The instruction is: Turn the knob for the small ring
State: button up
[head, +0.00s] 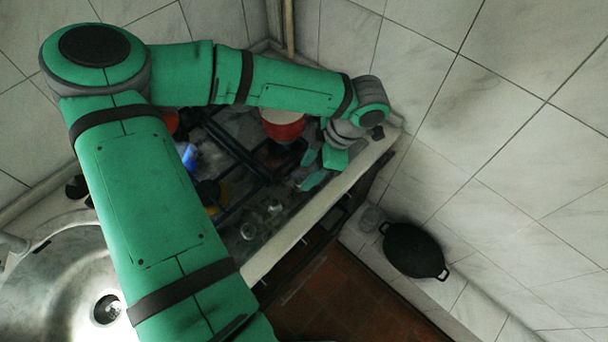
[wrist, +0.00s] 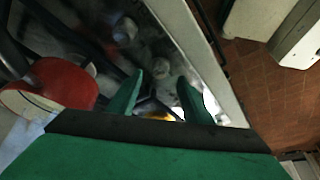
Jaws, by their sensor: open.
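My gripper (head: 309,170) is open at the right end of the stove, low over its front strip. Its two green fingers also show in the wrist view (wrist: 166,88), apart with nothing gripped between them. Pale round knobs sit in a row along the front strip; one knob (head: 248,231) and another knob (head: 274,206) show left of my gripper in the head view. In the wrist view a knob (wrist: 125,31) lies beyond the fingers, and a knob (wrist: 162,68) lies near and between the fingertips. I cannot tell which knob serves the small ring or whether a finger touches one.
A red pot (head: 284,131) stands on the stove close behind my gripper; it also shows in the wrist view (wrist: 62,82). A blue item (head: 189,156) is farther left. A black pot (head: 413,250) sits on a ledge at right. A sink (head: 60,285) is at lower left.

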jog(key=v, duration=0.6)
jog(key=shift+d+r, duration=0.2)
jog(key=shift+r, duration=0.05)
